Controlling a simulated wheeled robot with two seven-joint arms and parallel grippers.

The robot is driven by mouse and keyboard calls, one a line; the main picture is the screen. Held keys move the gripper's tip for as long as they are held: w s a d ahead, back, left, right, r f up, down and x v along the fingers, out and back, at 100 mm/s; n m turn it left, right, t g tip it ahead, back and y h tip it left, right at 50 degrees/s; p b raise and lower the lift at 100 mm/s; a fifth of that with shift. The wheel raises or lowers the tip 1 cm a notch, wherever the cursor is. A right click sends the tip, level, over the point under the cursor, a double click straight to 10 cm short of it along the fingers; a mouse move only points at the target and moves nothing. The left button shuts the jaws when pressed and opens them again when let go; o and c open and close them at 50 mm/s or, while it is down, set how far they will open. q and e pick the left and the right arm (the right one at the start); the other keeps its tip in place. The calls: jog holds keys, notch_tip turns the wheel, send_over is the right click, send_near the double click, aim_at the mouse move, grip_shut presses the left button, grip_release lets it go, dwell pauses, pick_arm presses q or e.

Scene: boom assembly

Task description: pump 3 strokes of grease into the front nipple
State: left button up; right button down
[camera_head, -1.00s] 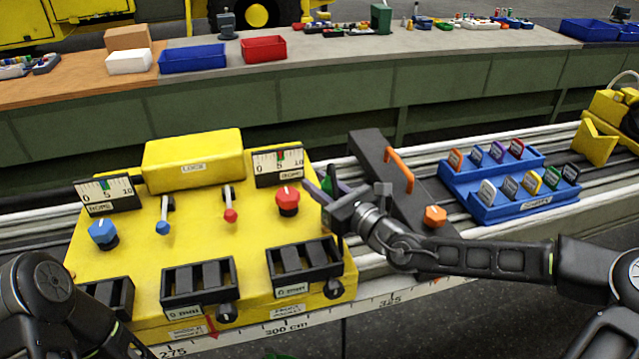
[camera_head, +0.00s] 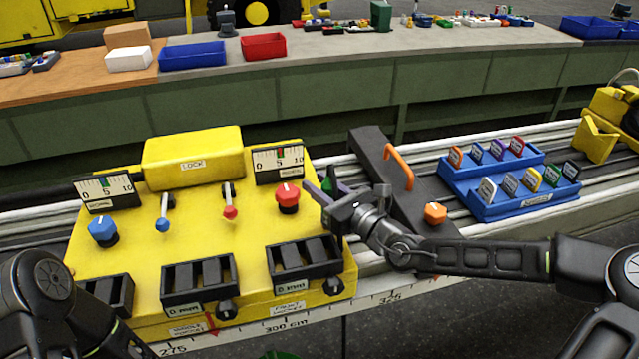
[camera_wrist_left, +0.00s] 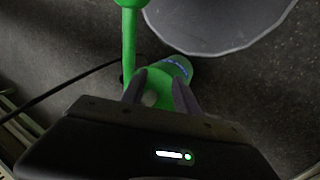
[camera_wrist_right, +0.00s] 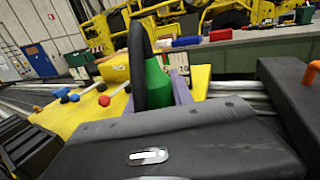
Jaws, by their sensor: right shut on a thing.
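My right gripper (camera_head: 328,192) is over the right edge of the yellow panel (camera_head: 190,215), next to the red knob (camera_head: 288,197). It is shut on a green tapered piece (camera_wrist_right: 157,83) with a thick black hose-like loop (camera_wrist_right: 138,60). In the left wrist view, the spread fingers of my left gripper (camera_wrist_left: 160,90) are over a green cylinder (camera_wrist_left: 180,72) with blue lettering. A green rod (camera_wrist_left: 130,45) rises beside it. Only a green sliver (camera_head: 280,355) shows at the head view's bottom edge. I cannot make out the front nipple.
A dark block with an orange handle (camera_head: 398,167) stands right of the panel. A blue rack (camera_head: 525,205) of coloured tags is farther right. Levers, dials and black slotted holders crowd the panel. A long bench (camera_head: 400,60) with bins runs behind.

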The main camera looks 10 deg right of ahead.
aim_at(334, 198)
jog(key=shift+f, duration=0.15)
jog(key=c, duration=1)
grip_release()
jog(key=shift+f, duration=0.1)
jog(key=v, duration=0.6)
jog(key=shift+s+d, duration=0.25)
jog(key=shift+s, duration=0.1)
jog(key=shift+s+d+p, duration=0.15)
jog(key=shift+s+p, duration=0.15)
jog(key=shift+s, duration=0.2)
